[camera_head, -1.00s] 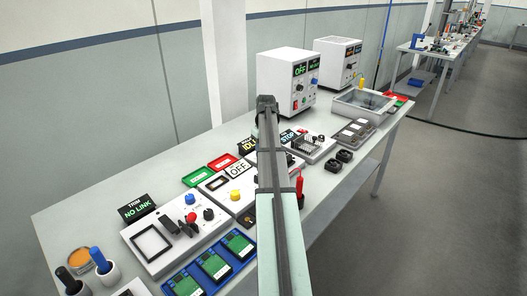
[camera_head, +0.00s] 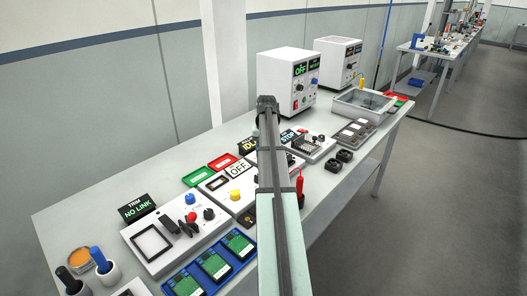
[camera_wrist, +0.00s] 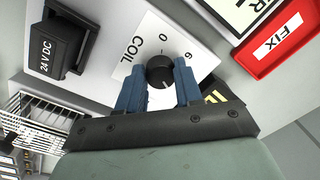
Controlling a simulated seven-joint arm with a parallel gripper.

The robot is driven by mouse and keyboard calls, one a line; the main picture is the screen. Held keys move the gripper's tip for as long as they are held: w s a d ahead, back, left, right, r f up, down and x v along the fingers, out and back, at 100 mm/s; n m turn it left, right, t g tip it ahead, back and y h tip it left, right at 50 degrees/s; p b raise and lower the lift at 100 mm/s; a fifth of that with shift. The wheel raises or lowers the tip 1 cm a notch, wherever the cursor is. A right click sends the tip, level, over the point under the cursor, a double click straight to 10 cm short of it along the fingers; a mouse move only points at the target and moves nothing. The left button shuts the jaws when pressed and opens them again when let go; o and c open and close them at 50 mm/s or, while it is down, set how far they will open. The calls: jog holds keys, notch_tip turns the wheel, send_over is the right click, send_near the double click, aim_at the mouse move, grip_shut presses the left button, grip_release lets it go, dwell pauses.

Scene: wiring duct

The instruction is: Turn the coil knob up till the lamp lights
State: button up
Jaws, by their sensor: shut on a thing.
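My gripper (camera_wrist: 159,78) is shut on the coil knob, with a blue finger on either side. I cannot make out a pointer mark on the knob. In the head view my arm runs up the middle of the bench and hides the knob and my fingertips. A small display with yellow letters reading IDLE (camera_head: 247,147) stands just left of my arm. I cannot make out a lit lamp in either view.
A black 24 V DC block (camera_wrist: 58,45) stands left of the dial plate in the wrist view, and a red FIX tray (camera_wrist: 276,45) lies to the right. In the head view, a NO LINK panel (camera_head: 138,207) and a white power supply (camera_head: 288,82) stand on the bench.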

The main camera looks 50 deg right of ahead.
dwell(0.3)
jog(key=o, duration=1)
jog(key=r, duration=1.4)
jog(key=shift+s+d, duration=0.2)
jog(key=shift+d, duration=0.05)
